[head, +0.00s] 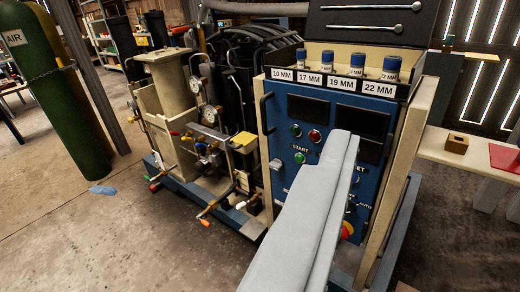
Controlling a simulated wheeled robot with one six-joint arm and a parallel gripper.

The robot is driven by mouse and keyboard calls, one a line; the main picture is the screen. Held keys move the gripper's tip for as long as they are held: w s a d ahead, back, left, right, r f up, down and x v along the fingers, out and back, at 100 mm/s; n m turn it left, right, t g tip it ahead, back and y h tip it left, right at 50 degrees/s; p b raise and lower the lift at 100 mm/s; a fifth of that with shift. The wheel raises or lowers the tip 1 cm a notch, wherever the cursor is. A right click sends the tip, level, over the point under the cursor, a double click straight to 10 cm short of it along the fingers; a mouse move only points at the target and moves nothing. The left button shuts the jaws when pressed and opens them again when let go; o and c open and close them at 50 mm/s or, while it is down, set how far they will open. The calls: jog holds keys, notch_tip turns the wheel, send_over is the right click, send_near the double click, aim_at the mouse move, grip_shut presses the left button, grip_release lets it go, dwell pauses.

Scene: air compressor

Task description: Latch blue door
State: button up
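The blue door (283,128) is the upright control panel on the front of the compressor cabinet, right of centre. It carries a green START button (296,130), a red button (315,136) and dark display windows. A black bar handle (266,113) is at its left edge, and a small pale grey lever (276,165) sits lower on that side. The door looks roughly flush with the cabinet; I cannot tell if it is fully closed. My gripper (343,150) is a pale grey form reaching up from the bottom, covering the panel's lower middle. Its separate fingertips cannot be made out.
Sockets labelled 10 to 22 MM (327,78) stand on top of the cabinet. Valves and pipes, one orange-tipped (204,222), project at the left. A green air cylinder (62,95) stands far left, a bench (450,158) far right.

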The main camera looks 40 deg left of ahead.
jog(key=w+a+f+m, duration=0.1)
jog(key=w+a+f, duration=0.6)
jog(key=w+a, duration=0.3)
jog(key=w+a+f, duration=0.8)
jog(key=w, duration=0.4)
jog(key=h, duration=0.4)
send_near(273, 168)
jog(key=w, duration=0.6)
jog(key=w+d, duration=0.1)
jog(key=w, duration=0.2)
jog(key=shift+f, duration=0.1)
jog(key=c, duration=1)
